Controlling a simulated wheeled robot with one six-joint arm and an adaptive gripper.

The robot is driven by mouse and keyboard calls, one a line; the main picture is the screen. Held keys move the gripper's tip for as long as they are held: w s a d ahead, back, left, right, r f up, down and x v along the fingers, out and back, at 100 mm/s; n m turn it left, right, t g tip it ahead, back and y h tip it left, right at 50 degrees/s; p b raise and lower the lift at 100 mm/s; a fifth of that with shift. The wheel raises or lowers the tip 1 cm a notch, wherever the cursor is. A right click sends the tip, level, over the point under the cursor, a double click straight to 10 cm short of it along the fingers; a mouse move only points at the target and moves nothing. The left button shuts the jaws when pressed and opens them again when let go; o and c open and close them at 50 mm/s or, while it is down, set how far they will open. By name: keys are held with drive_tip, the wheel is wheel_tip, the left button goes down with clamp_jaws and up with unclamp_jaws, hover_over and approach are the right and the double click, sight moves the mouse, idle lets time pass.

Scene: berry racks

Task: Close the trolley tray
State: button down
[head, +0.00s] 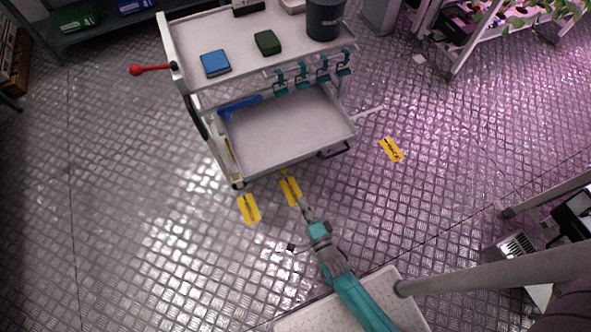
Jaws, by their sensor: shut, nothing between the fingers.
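The trolley (176,70) stands in the upper middle of the head view. Its tray (330,157), grey with a raised rim, sits low in the frame and appears to stick out at the front toward me. A dark handle (337,151) is on the tray's front, right of centre. The tray floor looks mostly bare, with a blue item (240,106) at its back left. My gripper (303,203) is shut and empty, over the floor in front of the tray and apart from it. The trolley's top shelf hides the tray's back part.
The top shelf holds a blue box (215,63), a green box (267,42) and a dark bucket (325,18). Teal clips (301,80) hang along its front edge. A red-knobbed lever (137,70) juts left. Yellow markers (249,208) lie on the floor. Open floor lies left and right.

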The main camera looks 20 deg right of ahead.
sight(283, 163)
drive_tip(key=w, duration=1.4)
